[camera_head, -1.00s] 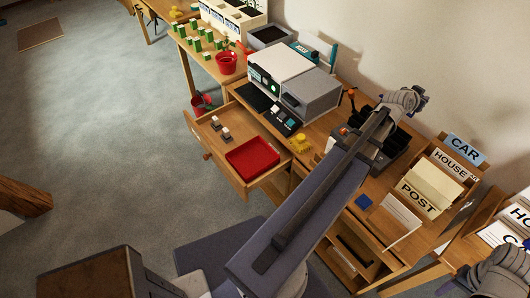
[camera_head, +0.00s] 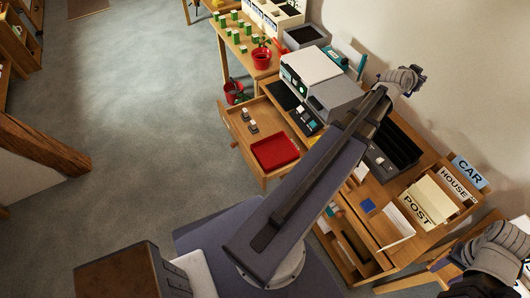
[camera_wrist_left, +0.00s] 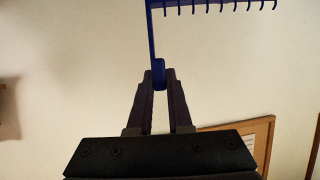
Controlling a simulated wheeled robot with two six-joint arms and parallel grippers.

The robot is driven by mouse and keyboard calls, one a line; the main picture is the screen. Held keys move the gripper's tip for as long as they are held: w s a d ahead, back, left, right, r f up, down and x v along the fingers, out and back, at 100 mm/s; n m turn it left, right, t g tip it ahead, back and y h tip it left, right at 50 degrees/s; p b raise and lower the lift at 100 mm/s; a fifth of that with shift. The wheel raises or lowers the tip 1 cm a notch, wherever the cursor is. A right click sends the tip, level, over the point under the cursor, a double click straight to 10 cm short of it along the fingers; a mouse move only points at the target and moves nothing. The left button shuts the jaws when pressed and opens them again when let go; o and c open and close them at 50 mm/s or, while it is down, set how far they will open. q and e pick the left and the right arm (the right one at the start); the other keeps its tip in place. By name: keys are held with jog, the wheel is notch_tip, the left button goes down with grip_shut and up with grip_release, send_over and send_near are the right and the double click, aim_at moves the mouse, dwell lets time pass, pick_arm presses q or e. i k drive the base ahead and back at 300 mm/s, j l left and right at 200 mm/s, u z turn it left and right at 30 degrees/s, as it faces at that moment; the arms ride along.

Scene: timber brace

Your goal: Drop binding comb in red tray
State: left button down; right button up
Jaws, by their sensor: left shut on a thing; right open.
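The red tray (camera_head: 275,153) lies in a pulled-out wooden drawer near the middle of the head view. My left gripper (camera_head: 418,76) is to the right of the tray, raised in front of the wall. In the left wrist view my left gripper (camera_wrist_left: 160,80) is shut on the blue binding comb (camera_wrist_left: 152,40) by its lower end. The comb's spine runs across the top with thin teeth pointing down. The comb is too small to make out clearly in the head view. My right gripper (camera_head: 525,268) is at the lower right edge, open and partly cut off.
Two small stamps (camera_head: 251,124) lie in the drawer (camera_head: 240,121). A white and grey machine (camera_head: 318,75) stands on the desk behind. A black tray (camera_head: 395,150) and card holders marked POST (camera_head: 417,207) and HOUSE stand right. Carpet is free at left.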

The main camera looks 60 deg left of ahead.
aim_at(274, 153)
jog(key=l+u, duration=0.1)
jog(key=u, duration=0.3)
jog(key=i+l+u, duration=0.1)
jog(key=u, duration=0.35)
jog(key=l+u, duration=0.15)
jog(key=u, duration=0.25)
jog(key=l+u, duration=0.15)
jog(key=u, duration=0.25)
jog(key=i+l+u, duration=0.1)
jog(key=u, duration=0.35)
jog(key=l+u, duration=0.2)
jog(key=u, duration=0.2)
